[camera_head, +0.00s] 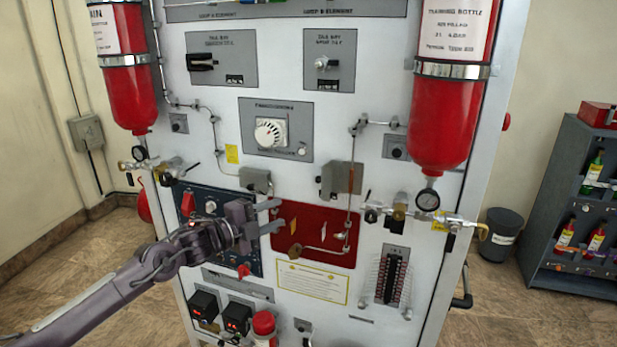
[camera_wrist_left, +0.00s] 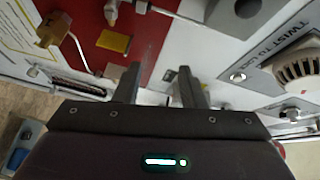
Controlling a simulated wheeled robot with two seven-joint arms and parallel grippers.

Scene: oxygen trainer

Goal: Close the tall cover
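The trainer's white panel (camera_head: 225,130) fills the middle of the head view. A tall red piece (camera_head: 188,203), which looks like a switch cover, stands at the upper left of the dark blue panel (camera_head: 222,191). A smaller red piece (camera_head: 244,270) sits lower on that panel. I cannot tell surely which is the tall cover, or how far it is open. My left gripper (camera_head: 272,216) is open and empty, right of the tall red piece, by the left edge of the red panel (camera_head: 318,218). Its fingers also show apart in the left wrist view (camera_wrist_left: 160,75). My right gripper is not in view.
Two grey boxes (camera_head: 256,180) (camera_head: 336,180) stick out above the red panel. Two red bottles (camera_head: 132,95) (camera_head: 443,125) hang at the sides, with brass valves (camera_head: 399,208) below the right one. A dark shelf (camera_head: 570,220) and a bin (camera_head: 502,234) stand at right.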

